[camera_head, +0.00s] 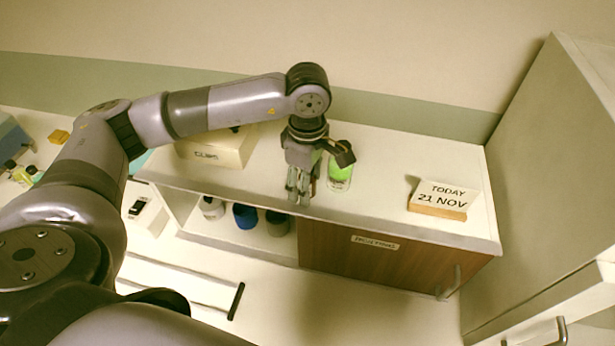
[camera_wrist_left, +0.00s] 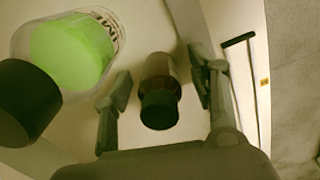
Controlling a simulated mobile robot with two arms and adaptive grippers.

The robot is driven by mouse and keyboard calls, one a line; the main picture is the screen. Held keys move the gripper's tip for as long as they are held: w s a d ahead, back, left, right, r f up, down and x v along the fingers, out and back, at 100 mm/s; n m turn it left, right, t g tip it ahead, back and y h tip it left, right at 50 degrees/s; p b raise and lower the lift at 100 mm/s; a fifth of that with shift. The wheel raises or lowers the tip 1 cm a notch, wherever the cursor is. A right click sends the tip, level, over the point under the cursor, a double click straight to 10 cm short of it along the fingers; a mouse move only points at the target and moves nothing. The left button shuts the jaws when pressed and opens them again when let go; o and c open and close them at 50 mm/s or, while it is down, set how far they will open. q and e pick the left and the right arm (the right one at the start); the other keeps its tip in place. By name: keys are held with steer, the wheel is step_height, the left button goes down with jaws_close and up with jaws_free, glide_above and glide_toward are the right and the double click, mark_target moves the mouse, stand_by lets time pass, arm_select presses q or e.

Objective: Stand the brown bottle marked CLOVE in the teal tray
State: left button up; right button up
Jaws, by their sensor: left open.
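My left gripper (camera_head: 299,194) points down over the front of the white cabinet top, open. In the left wrist view a small brown bottle (camera_wrist_left: 160,72) with a dark cap (camera_wrist_left: 159,109) stands between the spread fingers (camera_wrist_left: 158,88); gaps show on both sides. No lettering on it can be read, so I cannot tell if it says CLOVE. In the head view the gripper hides it. A teal patch (camera_head: 139,160), perhaps the teal tray, shows at the left behind my arm, mostly hidden. My right gripper is not in view.
A green bottle (camera_head: 340,172) with a dark cap stands close beside the gripper; it also fills the left wrist view's upper left (camera_wrist_left: 72,52). A white box (camera_head: 215,150) and a date block (camera_head: 440,201) stand on the cabinet. Several bottles sit on the shelf below.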

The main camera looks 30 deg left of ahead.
arm_select(q)
jaws_close()
stand_by(0.6)
steer(key=shift+r, duration=0.15)
